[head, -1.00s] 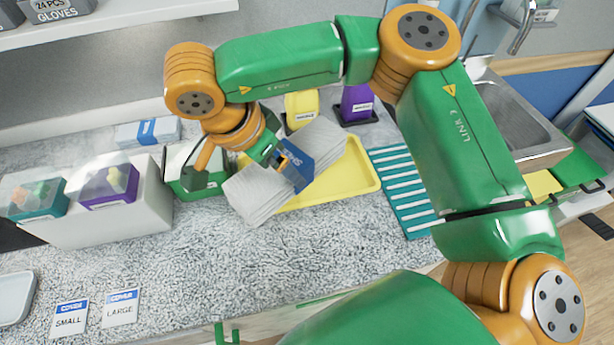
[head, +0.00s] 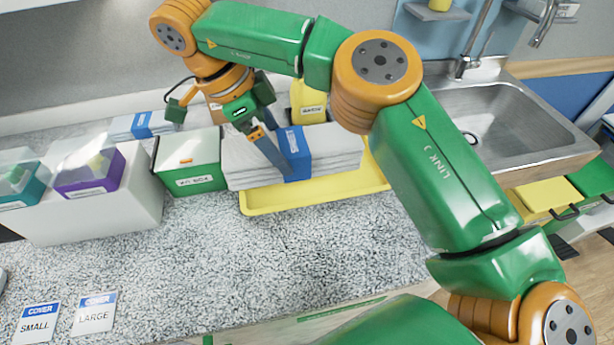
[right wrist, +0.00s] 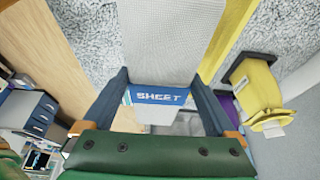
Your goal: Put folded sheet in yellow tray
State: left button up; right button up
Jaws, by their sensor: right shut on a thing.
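The folded sheet (head: 335,150) is a pale grey-white stack with a blue band. In the right wrist view the band of the sheet (right wrist: 160,97) reads SHEET. My right gripper (head: 268,150) is shut on the sheet at its band; in the right wrist view its fingers (right wrist: 160,108) stand on either side of it. The yellow tray (head: 315,191) lies on the counter below and in front of the sheet. The sheet's left end reaches past the tray's left edge. I cannot tell whether the sheet touches the tray. My left gripper is not in view.
A green and white box (head: 190,165) stands close to the sheet's left end. A yellow container (head: 308,102) stands behind the sheet. A sink (head: 500,125) is at the right. White stand (head: 95,215) with clear-lidded bins is at the left.

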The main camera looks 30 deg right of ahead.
jog(key=d+f, duration=0.5)
jog(key=shift+w+f, duration=0.1)
jog(key=shift+w, duration=0.2)
jog(key=p+x, duration=0.1)
jog(key=x, duration=0.2)
jog(key=shift+w+a+f+p, duration=0.15)
jog(key=shift+a+f+p, duration=0.05)
jog(key=shift+f+p, duration=0.25)
jog(key=shift+f, duration=0.15)
jog(key=o, duration=1.5)
jog(key=shift+f, duration=0.15)
jog(key=shift+a, duration=0.1)
